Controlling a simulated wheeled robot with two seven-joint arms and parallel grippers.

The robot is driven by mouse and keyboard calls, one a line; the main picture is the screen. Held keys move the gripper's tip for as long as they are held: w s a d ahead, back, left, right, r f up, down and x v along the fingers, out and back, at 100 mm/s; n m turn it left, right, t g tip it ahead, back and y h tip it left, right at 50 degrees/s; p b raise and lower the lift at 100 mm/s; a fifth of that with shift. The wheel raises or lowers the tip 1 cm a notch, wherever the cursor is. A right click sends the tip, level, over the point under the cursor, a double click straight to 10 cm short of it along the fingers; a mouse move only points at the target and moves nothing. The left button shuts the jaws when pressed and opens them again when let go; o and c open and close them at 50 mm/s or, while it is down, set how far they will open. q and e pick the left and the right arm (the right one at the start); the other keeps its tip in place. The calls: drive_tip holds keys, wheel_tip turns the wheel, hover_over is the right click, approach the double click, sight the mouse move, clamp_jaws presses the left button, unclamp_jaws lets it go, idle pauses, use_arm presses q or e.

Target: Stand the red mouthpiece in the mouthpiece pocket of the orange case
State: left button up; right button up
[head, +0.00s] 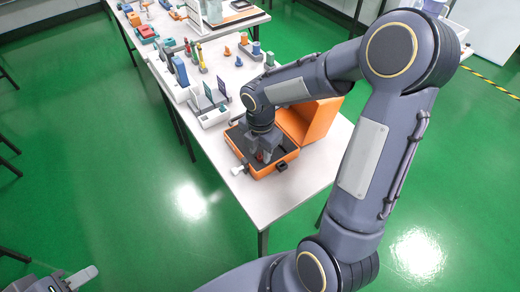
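The orange case (262,175) stands open near the front end of the white table, with its lid (318,118) raised on the right side. My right gripper (263,153) points down into the case's dark interior. A small bit of red, probably the red mouthpiece (262,157), shows at its fingertips. It is too small to tell whether the fingers grip it or whether it stands in a pocket. The mouthpiece pocket is hidden by the gripper. My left gripper (80,277) is at the lower left corner, over the floor, far from the case; its opening is unclear.
A small white piece (237,170) lies beside the case at the table's left edge. A white rack with upright devices (208,105) stands behind the case. Several coloured testers (180,70) and trays fill the back of the table. The table's front right corner (285,195) is clear.

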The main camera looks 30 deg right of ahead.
sight(260, 153)
drive_tip(key=shift+r, duration=0.15)
drive_tip(key=shift+r, duration=0.25)
wheel_tip(260, 153, up, 11)
drive_tip(key=p, duration=0.2)
drive_tip(key=s+a+r+m+t+y, duration=0.1)
drive_tip(key=s+a+m+t+y, duration=0.1)
drive_tip(key=s+m, duration=0.6)
drive_tip(key=s+a+r+m+t+y, duration=0.1)
drive_tip(key=s+a+m+t, duration=0.1)
drive_tip(key=s+m, duration=0.7)
drive_tip(key=m+t, duration=0.1)
drive_tip(key=m, duration=0.5)
drive_tip(key=shift+m+t+y, duration=0.3)
drive_tip(key=shift+m+y, duration=0.1)
drive_tip(key=shift+r, duration=0.15)
